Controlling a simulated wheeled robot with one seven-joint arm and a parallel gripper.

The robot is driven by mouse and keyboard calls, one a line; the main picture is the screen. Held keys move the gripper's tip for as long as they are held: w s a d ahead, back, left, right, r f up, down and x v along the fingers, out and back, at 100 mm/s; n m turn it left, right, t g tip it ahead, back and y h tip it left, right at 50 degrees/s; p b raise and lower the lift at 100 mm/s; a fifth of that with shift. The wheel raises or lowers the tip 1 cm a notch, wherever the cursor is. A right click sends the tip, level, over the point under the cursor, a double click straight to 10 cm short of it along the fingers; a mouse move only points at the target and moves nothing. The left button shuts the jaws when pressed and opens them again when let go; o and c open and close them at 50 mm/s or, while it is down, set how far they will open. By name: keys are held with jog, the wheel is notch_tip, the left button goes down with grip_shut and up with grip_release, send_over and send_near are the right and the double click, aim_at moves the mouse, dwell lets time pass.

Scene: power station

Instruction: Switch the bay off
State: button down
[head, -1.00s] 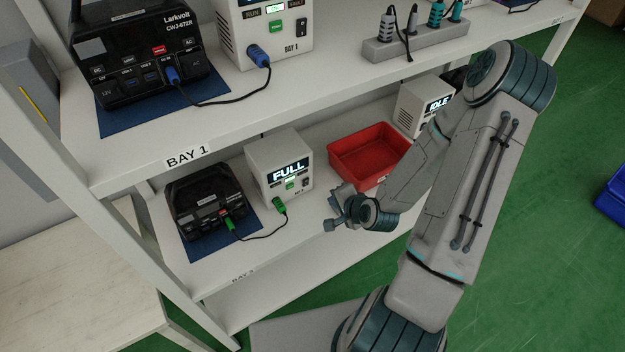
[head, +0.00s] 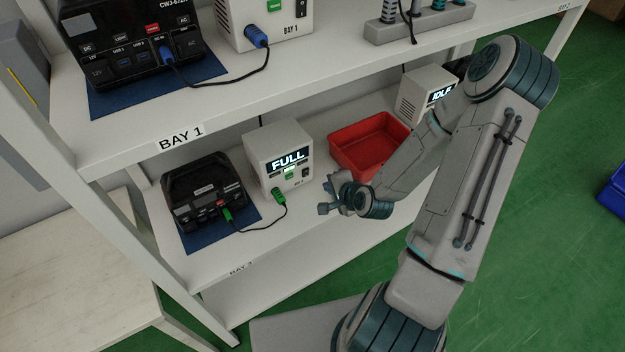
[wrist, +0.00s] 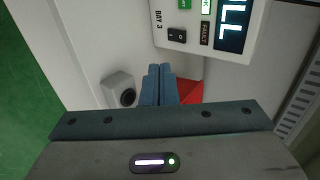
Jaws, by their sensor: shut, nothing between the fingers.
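A white charger (head: 279,155) with a lit FULL display stands on the lower shelf. Its front shows in the wrist view (wrist: 222,52), with the label BAY 3, a FAULT label, a green button (wrist: 185,4) and a black rocker switch (wrist: 177,35). A green plug (head: 279,196) on a black cable joins the charger to a black power station (head: 203,190) on a blue mat. My gripper (head: 326,196) is shut and empty, in front of the shelf, right of the charger's front. In the wrist view its fingertips (wrist: 160,68) appear just below the rocker switch, apparently apart from it.
A red bin (head: 368,147) and a second charger reading IDLE (head: 428,95) stand farther right on the lower shelf. The upper shelf (head: 300,75) labelled BAY 1 is above, holding another power station (head: 135,50), charger (head: 265,20) and power strip (head: 420,22).

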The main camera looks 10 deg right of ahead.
aim_at(307, 173)
jog(key=shift+w+f+b, duration=0.4)
jog(key=shift+f+b, duration=0.05)
jog(key=shift+b, duration=1.35)
jog(key=shift+f+b, duration=0.1)
jog(key=shift+b, duration=0.35)
jog(key=b, duration=0.2)
jog(key=f+b, duration=0.1)
jog(key=b, duration=0.1)
jog(key=shift+w+a, duration=0.2)
jog(key=shift+a, duration=0.05)
jog(key=b+x, duration=0.4)
jog(key=x, duration=0.1)
jog(key=shift+w+a+r+b, duration=0.1)
jog(key=shift+w+b, duration=0.1)
jog(key=shift+b, duration=0.2)
jog(key=shift+w+a+r, duration=0.15)
jog(key=shift+w+a, duration=0.05)
jog(key=shift+w, duration=0.35)
jog(key=shift+w+a+r, duration=0.15)
jog(key=shift+w+a, duration=0.05)
jog(key=shift+w, duration=0.4)
jog(key=shift+w+a+r+b, duration=0.2)
jog(key=shift+w+b, duration=0.1)
jog(key=shift+w, duration=0.25)
jog(key=shift+d, duration=0.15)
